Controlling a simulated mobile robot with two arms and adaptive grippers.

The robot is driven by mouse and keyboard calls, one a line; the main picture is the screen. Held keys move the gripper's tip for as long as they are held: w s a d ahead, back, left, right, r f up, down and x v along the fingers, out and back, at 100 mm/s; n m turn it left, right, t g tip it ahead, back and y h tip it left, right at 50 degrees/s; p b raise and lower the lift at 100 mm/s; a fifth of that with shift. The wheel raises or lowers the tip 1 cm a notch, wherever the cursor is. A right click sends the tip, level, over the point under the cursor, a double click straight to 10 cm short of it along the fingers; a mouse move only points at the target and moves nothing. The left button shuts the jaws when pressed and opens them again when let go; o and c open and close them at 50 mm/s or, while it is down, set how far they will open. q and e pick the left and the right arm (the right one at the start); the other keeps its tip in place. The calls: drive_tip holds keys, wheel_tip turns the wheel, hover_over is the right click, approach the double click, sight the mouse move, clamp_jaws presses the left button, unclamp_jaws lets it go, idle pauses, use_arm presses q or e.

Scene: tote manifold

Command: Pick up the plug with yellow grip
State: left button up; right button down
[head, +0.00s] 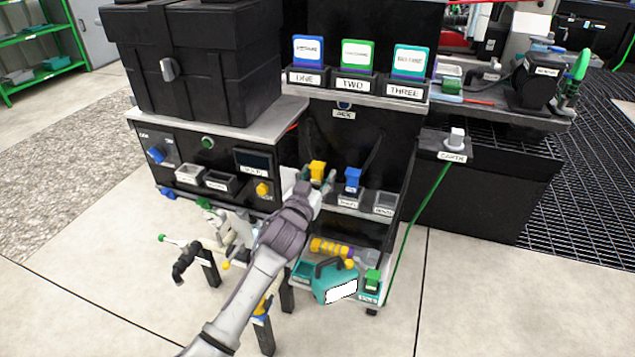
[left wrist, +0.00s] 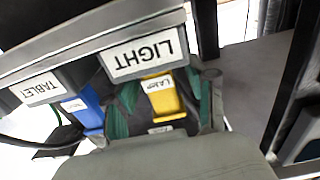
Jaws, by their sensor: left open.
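The plug with yellow grip (head: 317,169) stands on the shelf of the black workstation, left of a blue-gripped plug (head: 352,180). My left gripper (head: 318,183) is at the yellow plug, with its arm covering part of the slot there. In the left wrist view the yellow grip (left wrist: 162,97) sits between the two green-padded fingers of my left gripper (left wrist: 160,108). The fingers are open, one on each side, with some gap visible. The blue plug (left wrist: 88,108) is outside the fingers. The yellow plug's lower end is hidden. My right gripper is not in view.
A LIGHT label (left wrist: 143,53) and a TABLET label (left wrist: 41,90) are on the shelf edge near the fingers. An empty grey holder (head: 384,203) is right of the blue plug. A teal case (head: 325,284) sits on the lower shelf. Open floor lies at front right.

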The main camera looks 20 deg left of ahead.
use_arm(q)
clamp_jaws()
drive_tip(key=shift+r, duration=0.1)
idle(0.4)
